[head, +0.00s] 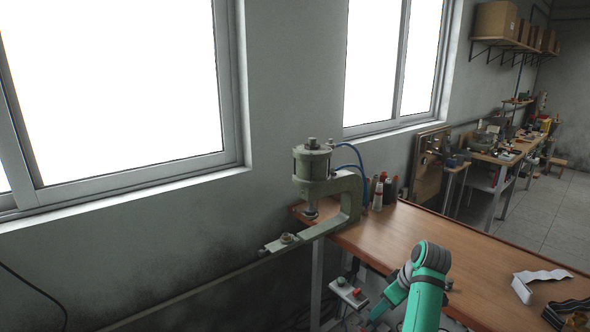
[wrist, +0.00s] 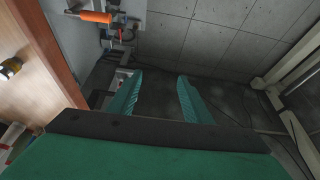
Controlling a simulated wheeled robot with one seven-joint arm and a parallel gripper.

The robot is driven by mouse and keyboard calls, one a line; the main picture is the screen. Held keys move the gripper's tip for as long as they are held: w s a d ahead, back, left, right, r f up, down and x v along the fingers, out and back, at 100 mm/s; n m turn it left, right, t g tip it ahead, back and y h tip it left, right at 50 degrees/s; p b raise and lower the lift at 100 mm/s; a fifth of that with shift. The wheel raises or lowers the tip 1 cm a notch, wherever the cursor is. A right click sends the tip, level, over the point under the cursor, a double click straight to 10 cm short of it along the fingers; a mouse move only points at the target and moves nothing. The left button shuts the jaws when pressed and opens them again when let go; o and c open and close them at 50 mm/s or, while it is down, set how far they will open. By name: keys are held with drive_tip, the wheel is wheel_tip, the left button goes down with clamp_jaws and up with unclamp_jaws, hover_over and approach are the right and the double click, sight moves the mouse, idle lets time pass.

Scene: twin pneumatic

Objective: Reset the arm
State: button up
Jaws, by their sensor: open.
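My gripper (wrist: 157,98) shows in the wrist view with its two teal fingers spread apart. Nothing is between the fingers; behind them are dark floor and wall. In the head view my teal and grey arm (head: 428,283) rises at the bottom, in front of the wooden workbench (head: 415,232).
A small control box with buttons (head: 349,292) hangs below the bench's left end. Bottles (head: 378,194) stand beside the press. A white strip (head: 540,279) and a dark striped item (head: 566,310) lie at the bench's right. The bench middle is clear. An orange-handled object (wrist: 96,17) shows in the wrist view.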

drive_tip(key=s+a+f+m+t, duration=0.1)
drive_tip(key=s+a+f, duration=0.15)
drive_tip(key=f, duration=0.45)
drive_tip(key=s+a+f+m+t+h, duration=0.1)
drive_tip(key=a+f, duration=0.3)
drive_tip(key=f, duration=0.3)
drive_tip(key=s+a+f+m, duration=0.1)
drive_tip(key=s+a+f, duration=0.15)
drive_tip(key=f, duration=0.55)
drive_tip(key=s+a+f+m+t+h, duration=0.1)
drive_tip(key=s+a+f, duration=0.3)
drive_tip(key=s+f, duration=0.15)
drive_tip(key=s+a+f+m+t+h, duration=0.1)
drive_tip(key=s+a+f+t, duration=0.1)
drive_tip(key=s+a+f, duration=0.4)
drive_tip(key=s+a+r+m+t, duration=0.1)
drive_tip(key=s+a+r+t, duration=0.15)
drive_tip(key=s, duration=0.85)
drive_tip(key=s+a+r+m+t, duration=0.1)
drive_tip(key=s+a+r, duration=0.15)
drive_tip(key=s, duration=0.85)
drive_tip(key=s+a+r+t, duration=0.1)
drive_tip(key=s+r, duration=0.6)
drive_tip(key=r, duration=0.3)
drive_tip(key=s+a+r+t, duration=0.1)
drive_tip(key=s+r+t, duration=0.1)
drive_tip(key=s+r, duration=0.5)
wheel_tip(320, 180, up, 3)
drive_tip(key=shift+s+r+m, duration=0.1)
drive_tip(key=shift+s+m, duration=0.3)
